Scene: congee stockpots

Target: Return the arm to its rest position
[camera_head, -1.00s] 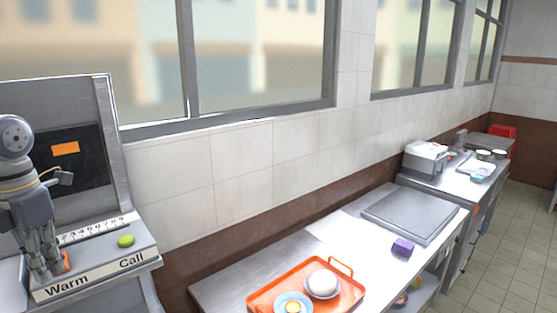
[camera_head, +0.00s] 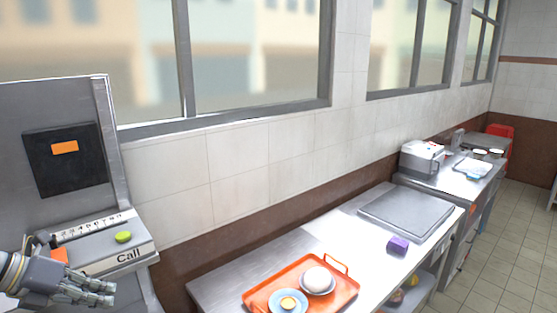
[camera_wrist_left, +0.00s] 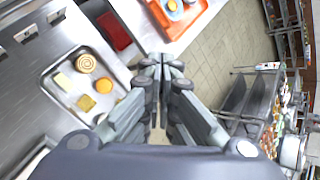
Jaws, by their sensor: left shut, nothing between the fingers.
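My left gripper (camera_head: 92,291) is at the lower left of the head view, in front of the panel's lower edge and partly over its label strip. It is shut and empty. In the left wrist view its fingertips (camera_wrist_left: 163,66) meet, with floor and a counter edge beyond them. The grey panel (camera_head: 20,105) has a dark screen with an orange patch, a number scale, a green button (camera_head: 123,237) and an orange button (camera_head: 59,255). "Call" is readable; the "Warm" label is hidden by my arm. My right gripper is not in view.
An orange tray (camera_head: 343,302) with two bowls is on the steel counter (camera_head: 225,284). A purple box (camera_head: 398,245) and a flat grey plate (camera_head: 407,213) are farther along. The wrist view shows a metal tray (camera_wrist_left: 60,99) with food pieces. Tiled floor (camera_head: 500,270) is open at right.

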